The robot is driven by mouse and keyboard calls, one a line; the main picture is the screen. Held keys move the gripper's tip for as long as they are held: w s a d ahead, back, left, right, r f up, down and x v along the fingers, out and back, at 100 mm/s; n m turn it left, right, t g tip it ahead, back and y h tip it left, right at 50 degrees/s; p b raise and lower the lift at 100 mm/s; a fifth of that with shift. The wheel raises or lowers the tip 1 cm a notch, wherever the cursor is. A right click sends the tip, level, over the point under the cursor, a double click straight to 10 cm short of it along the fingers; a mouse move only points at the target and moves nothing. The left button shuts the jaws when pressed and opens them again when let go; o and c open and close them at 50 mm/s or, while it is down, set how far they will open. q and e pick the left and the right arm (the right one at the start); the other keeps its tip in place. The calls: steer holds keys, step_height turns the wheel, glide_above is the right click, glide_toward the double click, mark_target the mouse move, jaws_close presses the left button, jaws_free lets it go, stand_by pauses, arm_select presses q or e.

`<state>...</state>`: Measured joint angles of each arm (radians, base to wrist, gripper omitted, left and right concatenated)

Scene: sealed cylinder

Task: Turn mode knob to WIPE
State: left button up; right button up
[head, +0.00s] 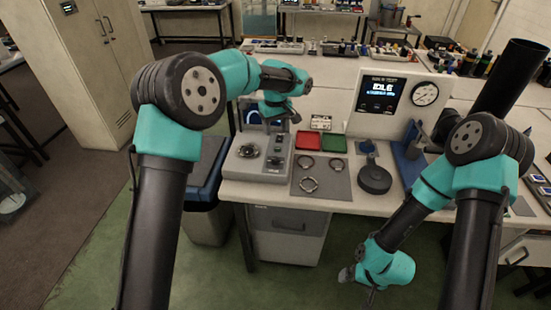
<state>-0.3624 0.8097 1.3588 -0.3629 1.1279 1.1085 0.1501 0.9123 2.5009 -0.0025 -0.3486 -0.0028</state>
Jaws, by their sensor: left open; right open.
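A grey control box (233,166) stands at the left front of the white workbench, with a round dark knob (249,151) on its left and smaller controls (276,150) on its right. The labels are too small to read, so I cannot tell which control is the mode knob. My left gripper (283,118) is open and hangs above the back of the box, apart from the knobs. My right gripper (358,283) is open and low in front of the bench, away from the box. The display panel (382,97) reads IDLE.
Several metal rings (309,184) lie on a grey mat (335,190) right of the box. Behind them are a red tray (309,140) and a green tray (333,143). A dark round weight-like object (374,180) and a gauge (425,93) stand further right.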

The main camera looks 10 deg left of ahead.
mark_target(275, 159)
arm_select(q)
step_height(275, 159, down, 15)
steer(key=shift+r, duration=0.2)
stand_by(0.3)
steer(key=c, duration=0.9)
